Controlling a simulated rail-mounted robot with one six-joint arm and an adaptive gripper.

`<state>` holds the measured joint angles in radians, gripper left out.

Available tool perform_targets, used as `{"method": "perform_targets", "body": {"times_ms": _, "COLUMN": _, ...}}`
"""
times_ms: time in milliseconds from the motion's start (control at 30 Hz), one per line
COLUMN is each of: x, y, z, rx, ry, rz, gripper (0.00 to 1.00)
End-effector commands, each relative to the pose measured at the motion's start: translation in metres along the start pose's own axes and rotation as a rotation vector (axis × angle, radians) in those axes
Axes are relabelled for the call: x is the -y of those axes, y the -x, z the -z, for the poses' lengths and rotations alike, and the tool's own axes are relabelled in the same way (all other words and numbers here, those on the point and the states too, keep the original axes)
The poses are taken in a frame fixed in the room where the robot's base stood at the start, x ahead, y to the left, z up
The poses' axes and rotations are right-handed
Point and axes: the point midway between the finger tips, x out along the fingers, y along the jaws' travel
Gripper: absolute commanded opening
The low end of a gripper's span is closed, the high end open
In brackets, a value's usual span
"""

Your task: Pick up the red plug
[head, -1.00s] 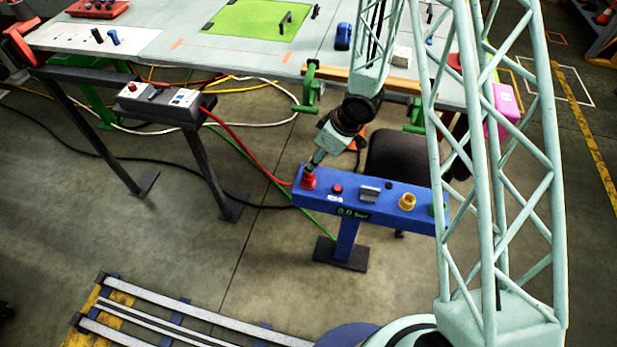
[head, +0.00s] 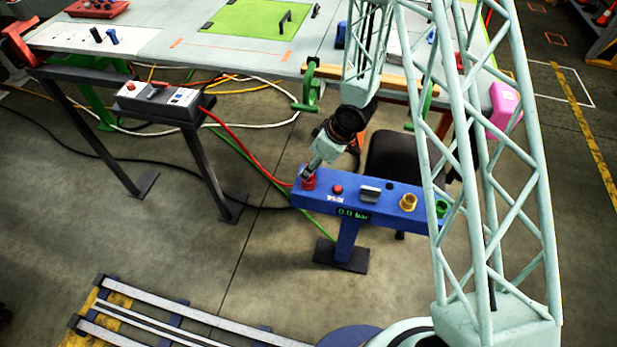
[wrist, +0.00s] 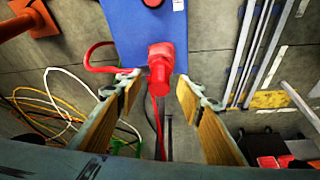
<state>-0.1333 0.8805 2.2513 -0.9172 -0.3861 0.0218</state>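The red plug (head: 308,184) sits at the left end of the blue console (head: 375,196), with a red cable running off to the left. In the wrist view the red plug (wrist: 160,62) stands at the near end of the blue console. My gripper (head: 309,173) is right at the plug in the head view. In the wrist view my gripper (wrist: 157,82) is open, with one finger to each side of the plug and visible gaps between fingers and plug.
The console also carries a red button (head: 338,189), a yellow ring (head: 408,202), a green ring (head: 441,208) and a display reading 0.0 bar. A dark chair (head: 395,155) stands behind it. A workbench (head: 270,52) lies beyond. Cables lie loose on the floor.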

Motion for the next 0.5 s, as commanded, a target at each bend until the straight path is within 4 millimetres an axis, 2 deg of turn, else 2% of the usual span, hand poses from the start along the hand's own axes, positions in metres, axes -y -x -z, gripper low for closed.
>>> {"method": "perform_targets", "body": {"times_ms": 200, "x": -0.001, "y": -0.017, "z": 0.000, "rx": 0.000, "ry": -0.001, "rz": -0.001, "gripper": 0.35}}
{"method": "perform_targets", "body": {"times_ms": 500, "x": -0.001, "y": -0.019, "z": 0.001, "rx": -0.001, "ry": -0.001, "rz": -0.001, "gripper": 0.35}}
